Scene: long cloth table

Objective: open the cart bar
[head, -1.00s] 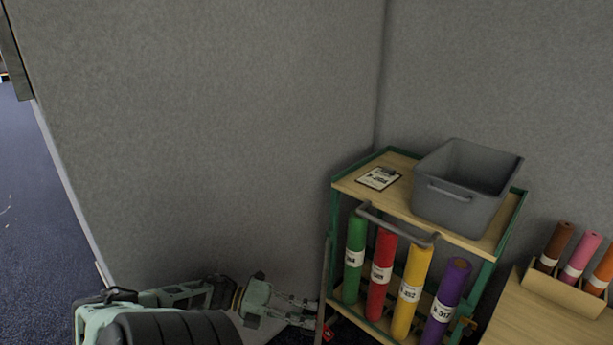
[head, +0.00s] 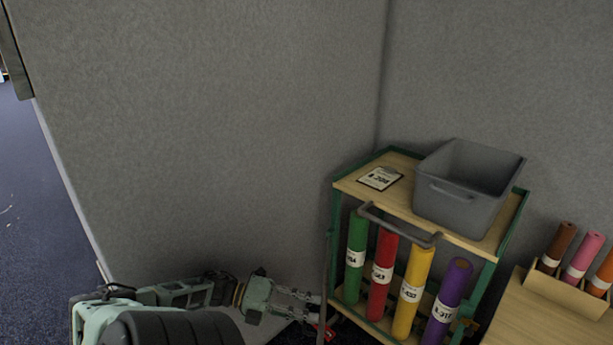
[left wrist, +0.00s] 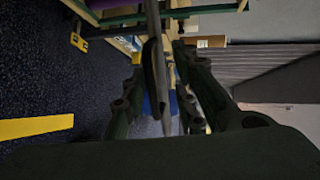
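The cart (head: 338,187) has a green frame and wooden shelves and stands in the corner. A thin grey upright bar (head: 325,262) runs along its left front side. My left gripper (head: 317,309) is low at the left of the cart, at this bar. In the head view its two fingers look apart. In the left wrist view the bar (left wrist: 154,25) passes between the fingers (left wrist: 165,58), close to the left one. Firm contact on both sides does not show. The bar's lower end is partly hidden by the gripper. My right gripper is out of view.
Green (head: 356,255), red (head: 382,270), yellow (head: 413,290) and purple (head: 446,300) rolls stand in the cart. A grey bin (head: 460,205) and clipboard (head: 380,178) lie on top. Grey partitions (head: 220,120) close off the back. A wooden table (head: 540,320) stands right.

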